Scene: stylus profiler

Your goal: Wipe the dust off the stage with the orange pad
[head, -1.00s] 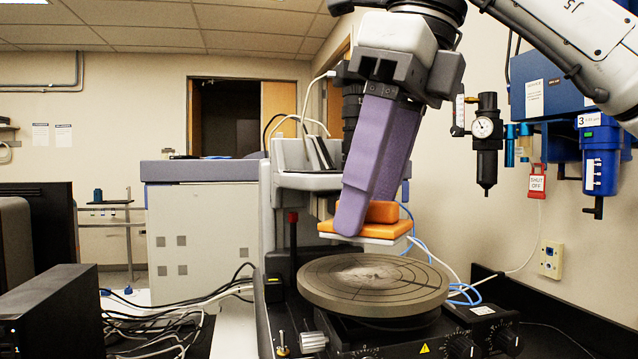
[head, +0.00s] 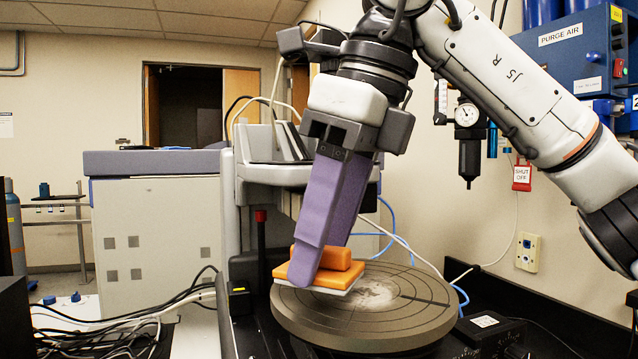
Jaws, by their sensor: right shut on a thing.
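The orange pad (head: 297,272) has a raised orange grip block and a pale underside. My right gripper (head: 322,262), with purple fingers, is shut on the block. The pad is at the left rear part of the round grey stage (head: 360,325), slightly tilted; I cannot tell whether its underside touches the surface. A pale patch of dust (head: 374,294) lies near the middle of the stage, to the right of the pad. My left gripper is not in view.
The profiler's body (head: 262,180) stands behind the stage. A red-topped post (head: 261,228) is to the left of the pad. Cables (head: 120,325) lie at the lower left. A gauge and regulator (head: 468,135) hang on the wall at the right.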

